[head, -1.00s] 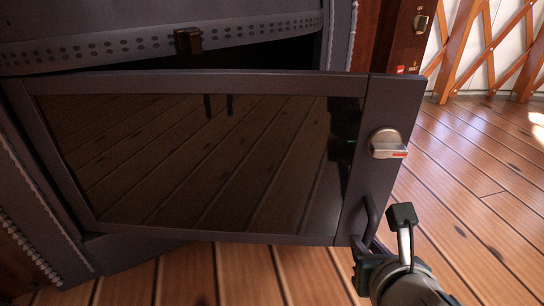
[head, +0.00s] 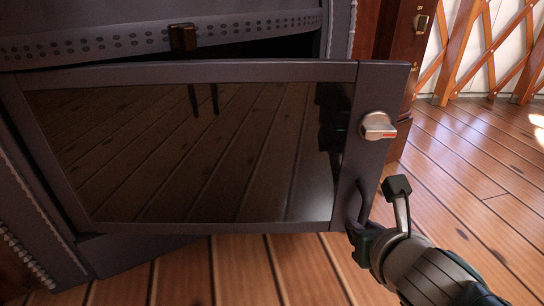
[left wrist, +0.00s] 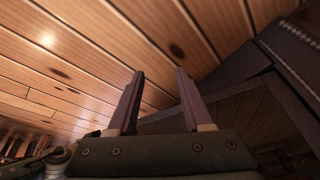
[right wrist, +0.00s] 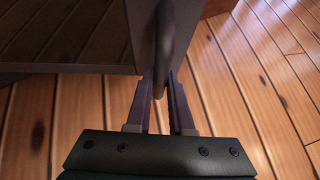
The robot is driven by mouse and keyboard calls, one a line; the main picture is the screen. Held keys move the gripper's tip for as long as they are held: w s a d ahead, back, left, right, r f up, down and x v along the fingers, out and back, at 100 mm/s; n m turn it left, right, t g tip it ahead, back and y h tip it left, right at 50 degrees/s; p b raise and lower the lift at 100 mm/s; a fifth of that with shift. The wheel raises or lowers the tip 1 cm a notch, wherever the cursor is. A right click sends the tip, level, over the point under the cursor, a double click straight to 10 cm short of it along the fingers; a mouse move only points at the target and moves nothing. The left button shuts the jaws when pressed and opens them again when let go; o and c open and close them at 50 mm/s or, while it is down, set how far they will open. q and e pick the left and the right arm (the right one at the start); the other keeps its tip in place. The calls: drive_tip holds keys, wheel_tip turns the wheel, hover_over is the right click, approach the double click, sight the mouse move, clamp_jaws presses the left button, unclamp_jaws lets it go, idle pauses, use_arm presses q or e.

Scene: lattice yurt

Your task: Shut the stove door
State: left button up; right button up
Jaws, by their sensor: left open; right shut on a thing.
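The stove door (head: 220,72) is a dark framed panel with a glass pane (head: 180,155). It stands ajar, swung out at its right side, with a dark gap above it. A silver knob (head: 379,126) sits on its right edge. Below the knob is a curved door handle (head: 363,203), which also shows in the right wrist view (right wrist: 163,40). My right gripper (head: 372,212) is shut on this handle; its fingers flank the bar in the right wrist view (right wrist: 160,95). My left gripper (left wrist: 155,95) is open and empty, over the floor near a dark panel.
The stove body (head: 60,30) stands behind the door, with a small brown latch piece (head: 183,38) on its perforated front edge. A dark wooden cabinet (head: 402,60) stands at the right of it. The plank floor (head: 470,160) is clear at the right, up to the lattice wall (head: 510,50).

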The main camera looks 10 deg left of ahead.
sight(357, 210)
drive_tip(key=shift+w+a+b, duration=0.15)
drive_tip(key=shift+w+b, duration=0.2)
drive_tip(key=shift+w, duration=0.3)
drive_tip(key=shift+w+a+f+n+b, duration=0.2)
drive_tip(key=shift+w+n+b, duration=0.1)
drive_tip(key=shift+w+b, duration=0.45)
drive_tip(key=shift+w+a+r+y+b, duration=0.1)
drive_tip(key=shift+w+r+y+b, duration=0.1)
drive_tip(key=shift+w+y+b, duration=0.2)
